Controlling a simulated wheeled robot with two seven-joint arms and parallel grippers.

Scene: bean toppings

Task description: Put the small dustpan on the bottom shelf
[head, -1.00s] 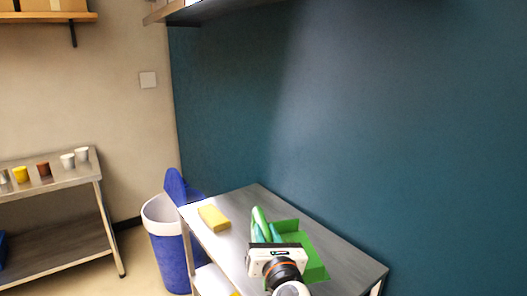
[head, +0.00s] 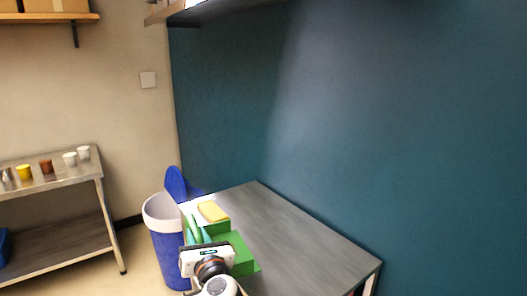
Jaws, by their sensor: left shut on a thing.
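The green dustpan (head: 241,252) is held by my left gripper (head: 201,234) over the left front edge of the grey-topped table (head: 300,240). The gripper is shut on it, and my wrist hides part of the dustpan. I cannot tell whether the dustpan touches the table. The lower part of this table is mostly hidden or out of frame. A metal rack at the left has a low shelf (head: 60,250). My right gripper is not in view.
A yellow sponge-like block (head: 213,211) lies on the table just behind the dustpan. A blue bin (head: 168,255) with a white rim stands left of the table. Several cups stand on the rack's top (head: 50,180). The table's right part is clear.

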